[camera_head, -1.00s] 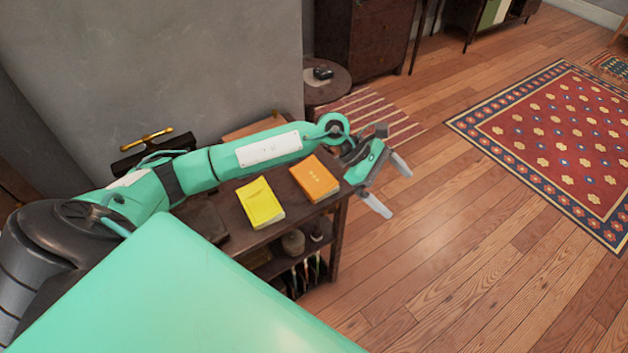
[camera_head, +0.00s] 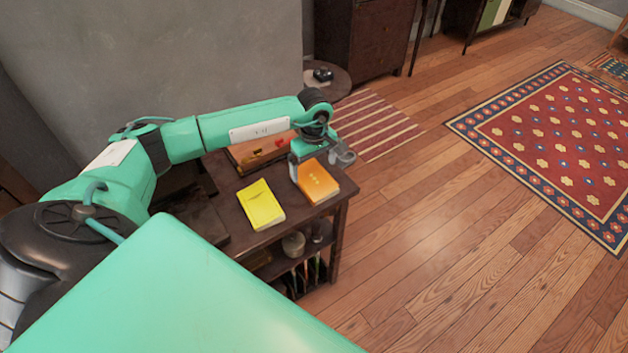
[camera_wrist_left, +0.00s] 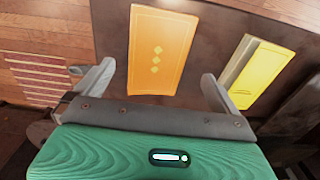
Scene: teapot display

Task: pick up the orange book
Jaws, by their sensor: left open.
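The orange book (camera_head: 319,183) lies flat on the dark wooden table (camera_head: 228,196), near its right end. In the left wrist view the orange book (camera_wrist_left: 160,52) shows ahead of the fingers, with three small diamond marks on its cover. My left gripper (camera_head: 318,165) is over the far edge of the book, pointing down. In the left wrist view its fingers (camera_wrist_left: 153,88) are spread wide, with nothing held between them. The gripper hides part of the book's far edge in the head view. I cannot tell whether the fingers touch the table. My right gripper is not in view.
A yellow book (camera_head: 260,205) lies left of the orange one; it also shows in the left wrist view (camera_wrist_left: 261,74). A wooden box (camera_head: 255,152) stands behind, near the wall. A lower shelf holds a pot (camera_head: 293,244). Open floor lies to the right.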

